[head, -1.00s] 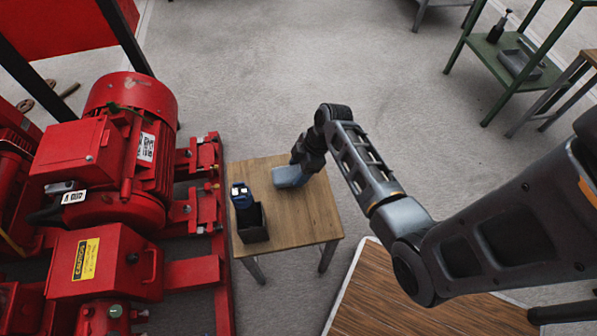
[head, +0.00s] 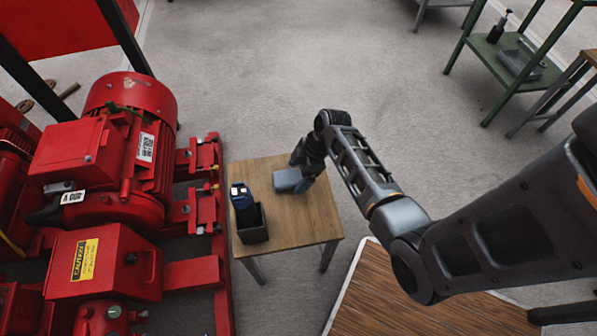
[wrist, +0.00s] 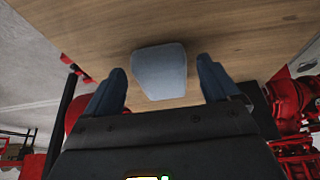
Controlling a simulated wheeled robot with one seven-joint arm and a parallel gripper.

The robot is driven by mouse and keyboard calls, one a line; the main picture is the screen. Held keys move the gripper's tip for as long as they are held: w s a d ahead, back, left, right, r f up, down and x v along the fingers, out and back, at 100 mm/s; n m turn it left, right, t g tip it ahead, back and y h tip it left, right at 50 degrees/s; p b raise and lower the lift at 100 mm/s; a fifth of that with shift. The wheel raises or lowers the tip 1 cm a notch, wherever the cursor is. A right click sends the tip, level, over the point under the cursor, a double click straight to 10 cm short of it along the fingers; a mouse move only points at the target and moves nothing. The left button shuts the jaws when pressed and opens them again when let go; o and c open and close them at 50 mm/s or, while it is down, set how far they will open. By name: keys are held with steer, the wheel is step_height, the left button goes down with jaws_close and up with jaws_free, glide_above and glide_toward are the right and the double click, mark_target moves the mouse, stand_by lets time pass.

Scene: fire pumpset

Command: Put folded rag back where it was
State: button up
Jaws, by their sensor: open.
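The folded rag (wrist: 160,70) is a flat grey-blue pad lying on the wooden table (wrist: 225,55) in the wrist view. It also shows on the table's far part in the head view (head: 286,181). My gripper (wrist: 160,82) is open, with one dark blue finger on each side of the rag and a visible gap to each. In the head view my gripper (head: 303,185) is at the rag's right side, low over the tabletop (head: 300,218). The arm's wrist partly covers the rag there.
A dark open-topped holder (head: 253,232) with a blue-and-black item (head: 242,203) stands on the table's left side. The red pumpset (head: 110,190) stands close to the table's left. A brown wooden surface (head: 420,305) lies at front right. The tabletop's right front is clear.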

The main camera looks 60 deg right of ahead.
steer(key=p+v, duration=0.2)
steer(key=v, duration=1)
steer(key=s+a+m+t+h, duration=0.2)
steer(key=s+a, duration=0.1)
steer(key=a, duration=0.5)
steer(key=s+a+m+t+h, duration=0.1)
steer(key=s+a+m+h, duration=0.2)
steer(key=a, duration=0.4)
steer(key=s+a+r+m+t, duration=0.1)
steer(key=s+a+r+t, duration=0.1)
steer(key=r, duration=0.6)
steer(key=s+a+r+t+y, duration=0.1)
steer(key=s+a+r+t, duration=0.2)
steer(key=s+r, duration=0.2)
steer(key=s+a+r+m+t+y, duration=0.1)
steer(key=s+a+r+t, duration=0.2)
steer(key=r, duration=0.8)
steer(key=shift+s+r+m, duration=0.25)
steer(key=shift+s+m, duration=0.05)
steer(key=shift+s, duration=0.45)
steer(key=shift+a, duration=0.1)
